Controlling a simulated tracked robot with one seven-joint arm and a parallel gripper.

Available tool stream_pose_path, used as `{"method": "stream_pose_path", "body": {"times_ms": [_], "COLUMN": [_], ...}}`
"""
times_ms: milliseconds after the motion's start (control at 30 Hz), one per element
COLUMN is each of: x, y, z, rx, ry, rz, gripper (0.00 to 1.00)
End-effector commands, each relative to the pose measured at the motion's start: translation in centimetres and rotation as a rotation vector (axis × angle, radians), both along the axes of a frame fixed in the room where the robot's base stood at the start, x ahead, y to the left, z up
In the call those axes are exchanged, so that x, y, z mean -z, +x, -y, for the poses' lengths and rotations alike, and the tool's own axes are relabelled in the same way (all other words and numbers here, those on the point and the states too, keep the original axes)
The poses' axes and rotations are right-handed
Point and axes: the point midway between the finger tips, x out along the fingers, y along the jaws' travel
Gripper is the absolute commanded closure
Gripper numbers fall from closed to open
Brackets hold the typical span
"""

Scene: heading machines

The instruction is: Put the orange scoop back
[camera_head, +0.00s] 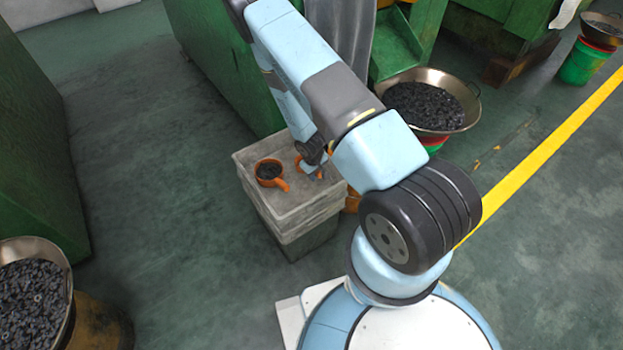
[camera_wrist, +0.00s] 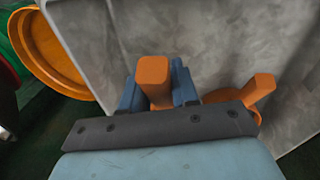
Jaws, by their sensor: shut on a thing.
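My gripper (camera_head: 316,172) is low over the top of a grey bin (camera_head: 294,222). In the wrist view my blue fingers (camera_wrist: 158,84) are shut on the handle of an orange scoop (camera_wrist: 153,72). In the head view this scoop (camera_head: 300,163) shows only in part behind my gripper, so its bowl is mostly hidden. A second orange scoop (camera_head: 278,183), holding dark parts, sits on the left of the bin top. An orange handle (camera_wrist: 256,90) shows right of my fingers in the wrist view. I cannot tell whether the held scoop touches the bin.
A metal pan of dark parts (camera_head: 432,122) stands right of the bin, behind my arm. Another pan (camera_head: 62,262) is at the lower left. Green machines (camera_head: 215,60) rise behind the bin. An orange round rim (camera_wrist: 40,65) lies beside the bin. The floor left of the bin is clear.

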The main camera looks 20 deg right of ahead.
Motion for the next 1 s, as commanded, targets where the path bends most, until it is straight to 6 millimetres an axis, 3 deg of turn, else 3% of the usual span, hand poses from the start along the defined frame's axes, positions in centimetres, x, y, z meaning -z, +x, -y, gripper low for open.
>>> {"method": "stream_pose_path", "body": {"times_ms": [133, 433, 700, 900, 933, 1000], "x": [1.8, 3.3, 6.1, 6.3, 6.3, 6.3], "y": [1.4, 2.6, 2.5, 2.5, 2.5, 2.5], "z": [-0.5, -1.0, -1.0, -1.0, -1.0, -1.0], "rx": [0.000, -0.001, -0.001, -0.001, -0.001, -0.001], "ry": [0.000, 0.000, 0.000, 0.000, 0.000, 0.000], "rz": [0.000, 0.001, 0.000, 0.000, 0.000, 0.000], "gripper": [1.00, 1.00, 1.00, 1.00, 0.70, 0.63]}}
